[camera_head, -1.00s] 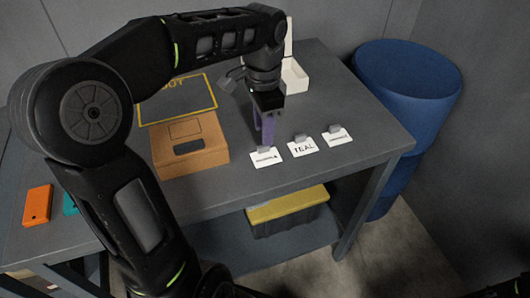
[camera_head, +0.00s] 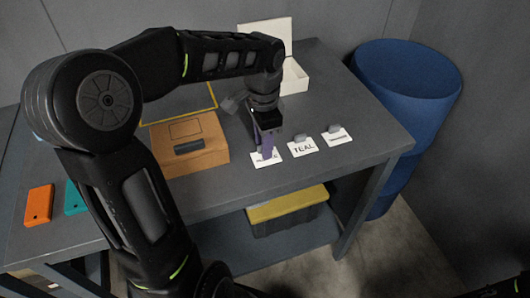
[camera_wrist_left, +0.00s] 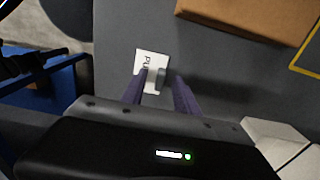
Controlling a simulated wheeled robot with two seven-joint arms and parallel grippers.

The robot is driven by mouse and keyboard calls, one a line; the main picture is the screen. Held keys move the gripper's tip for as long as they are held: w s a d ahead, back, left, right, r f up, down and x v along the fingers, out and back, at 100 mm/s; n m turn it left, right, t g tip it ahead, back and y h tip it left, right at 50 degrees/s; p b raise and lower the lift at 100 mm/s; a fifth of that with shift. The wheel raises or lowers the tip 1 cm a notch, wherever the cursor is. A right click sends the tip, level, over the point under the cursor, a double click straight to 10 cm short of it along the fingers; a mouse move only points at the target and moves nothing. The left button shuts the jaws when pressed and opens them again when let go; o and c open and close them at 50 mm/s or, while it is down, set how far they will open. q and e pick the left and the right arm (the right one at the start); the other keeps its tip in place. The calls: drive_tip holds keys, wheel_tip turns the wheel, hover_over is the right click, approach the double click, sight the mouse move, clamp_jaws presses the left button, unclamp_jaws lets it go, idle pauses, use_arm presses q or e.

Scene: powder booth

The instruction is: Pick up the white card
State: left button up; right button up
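Three white cards, each with a grey tab, lie in a row near the table's front right edge in the head view: a left card (camera_head: 273,159), a middle card reading TEAL (camera_head: 303,148) and a right card (camera_head: 342,139). My left gripper (camera_head: 266,153) points down at the left card and partly covers it. In the left wrist view this card (camera_wrist_left: 144,58) has partly hidden lettering. Its grey tab (camera_wrist_left: 160,77) appears between the two purple fingers of the left gripper (camera_wrist_left: 159,92), which are apart. I cannot tell whether they touch it. My right gripper is not visible.
A brown box (camera_head: 211,157) with a dark slot stands left of the cards, before a yellow-outlined area (camera_head: 213,94). An open white box (camera_head: 295,77) is behind. Orange (camera_head: 38,204) and teal (camera_head: 73,197) pieces lie left. A blue drum (camera_head: 410,90) stands right of the table (camera_head: 330,85).

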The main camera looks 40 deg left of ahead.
use_arm(q)
drive_tip(key=shift+c, duration=0.2)
clamp_jaws()
idle(0.3)
